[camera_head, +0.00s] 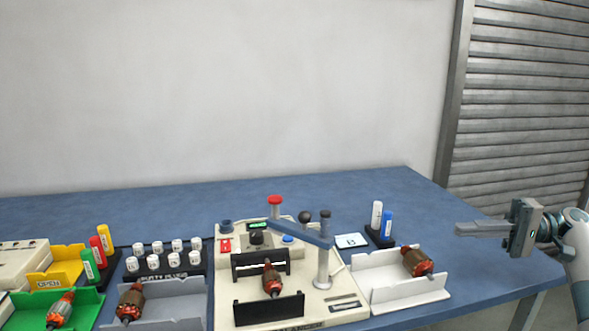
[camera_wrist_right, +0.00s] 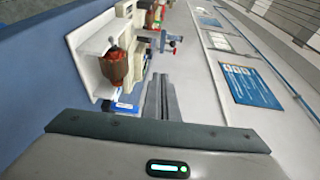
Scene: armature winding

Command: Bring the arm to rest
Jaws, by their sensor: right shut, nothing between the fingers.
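My left gripper is not in view. The nearest object to the right gripper is an armature (camera_head: 417,262) in a white tray (camera_head: 412,294) at the right of the table. The armature also shows in the right wrist view (camera_wrist_right: 114,68).
A cream machine (camera_head: 335,309) holds an armature (camera_head: 272,280) at the middle of the blue table (camera_head: 120,210). Other armatures lie in a grey tray (camera_head: 180,308) and a green tray (camera_head: 88,304). The table's back is clear.

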